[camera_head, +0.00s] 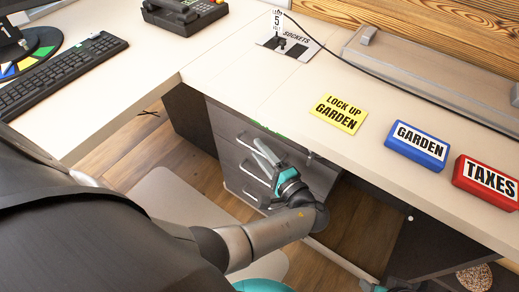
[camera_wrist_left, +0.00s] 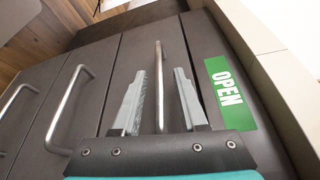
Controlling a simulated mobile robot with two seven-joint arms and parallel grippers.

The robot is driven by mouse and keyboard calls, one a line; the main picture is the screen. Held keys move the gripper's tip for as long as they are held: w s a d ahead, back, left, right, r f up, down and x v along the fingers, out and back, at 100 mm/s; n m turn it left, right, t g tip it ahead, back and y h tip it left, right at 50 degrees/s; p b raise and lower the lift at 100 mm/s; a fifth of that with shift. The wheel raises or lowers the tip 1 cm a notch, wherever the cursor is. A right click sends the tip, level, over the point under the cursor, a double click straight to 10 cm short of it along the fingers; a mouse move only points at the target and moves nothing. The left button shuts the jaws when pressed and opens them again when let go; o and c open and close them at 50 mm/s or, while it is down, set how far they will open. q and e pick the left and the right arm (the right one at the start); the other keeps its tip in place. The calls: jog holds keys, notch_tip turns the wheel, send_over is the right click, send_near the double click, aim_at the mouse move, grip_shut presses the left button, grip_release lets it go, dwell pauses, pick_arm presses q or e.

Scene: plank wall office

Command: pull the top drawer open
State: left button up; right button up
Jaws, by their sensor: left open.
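The dark grey drawer cabinet (camera_head: 228,140) stands under the desk, with its drawers stacked and bar handles on their fronts. My left gripper (camera_head: 258,149) is in front of the upper part of the cabinet. In the left wrist view its two fingers are apart, one on each side of the top drawer's metal handle (camera_wrist_left: 159,85). I cannot tell whether either finger touches the handle.
The desk top (camera_head: 250,85) overhangs the cabinet closely. On it lie a yellow LOCK UP GARDEN sign (camera_head: 338,113), a blue GARDEN block (camera_head: 417,146) and a red TAXES block (camera_head: 486,182). Lower drawer handles (camera_wrist_left: 68,110) are close by.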

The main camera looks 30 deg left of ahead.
pick_arm(q)
grip_shut()
dwell(1.3)
